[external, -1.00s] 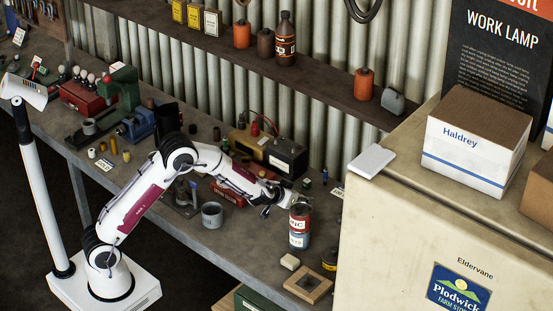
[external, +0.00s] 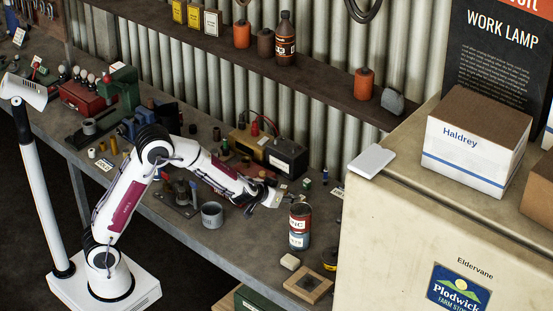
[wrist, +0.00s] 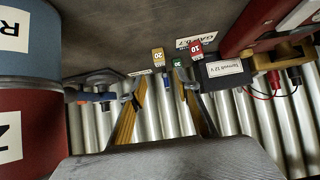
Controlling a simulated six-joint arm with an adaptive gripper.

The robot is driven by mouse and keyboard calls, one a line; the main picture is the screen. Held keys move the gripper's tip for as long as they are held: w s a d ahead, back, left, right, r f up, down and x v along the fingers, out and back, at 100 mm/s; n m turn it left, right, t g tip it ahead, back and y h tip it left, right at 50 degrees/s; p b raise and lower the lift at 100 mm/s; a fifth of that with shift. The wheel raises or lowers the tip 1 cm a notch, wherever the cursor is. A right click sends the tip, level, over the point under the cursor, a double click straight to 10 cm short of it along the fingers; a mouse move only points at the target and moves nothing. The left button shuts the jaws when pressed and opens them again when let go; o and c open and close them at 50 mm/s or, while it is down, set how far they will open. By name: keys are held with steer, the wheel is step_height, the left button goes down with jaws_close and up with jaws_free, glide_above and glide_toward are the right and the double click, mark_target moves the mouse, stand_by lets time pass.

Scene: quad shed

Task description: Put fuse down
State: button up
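Three small fuses show beyond my fingers in the wrist view: a yellow one marked 20 (wrist: 158,58), a green one marked 30 (wrist: 178,68) and a red one marked 10 (wrist: 196,49). They are close together, near a small label at the bench's back. My gripper (wrist: 165,84) has its two fingers apart with a clear gap, and I see no fuse clamped in it. In the external view my gripper (external: 275,198) is over the bench, just left of the stacked cans. The fuses are too small to tell apart there.
The stacked red and blue cans (external: 299,226) stand close to my gripper's right; they fill the left of the wrist view. A battery (external: 272,150) stands behind my forearm.

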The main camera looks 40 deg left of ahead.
steer(key=shift+v, duration=1.05)
steer(key=s+a+r+m+g+h, duration=0.15)
steer(key=s+a+r+h, duration=0.3)
steer(key=s+r, duration=0.8)
steer(key=s+a+g+y, duration=0.1)
steer(key=s+a+y, duration=0.1)
steer(key=s+a, duration=0.7)
steer(key=s+a+f+n+g+y, duration=0.1)
steer(key=s+a+g+y, duration=0.1)
steer(key=s+a, duration=0.7)
steer(key=s, duration=0.7)
steer(key=shift+a+f, duration=0.25)
steer(key=shift+f, duration=0.1)
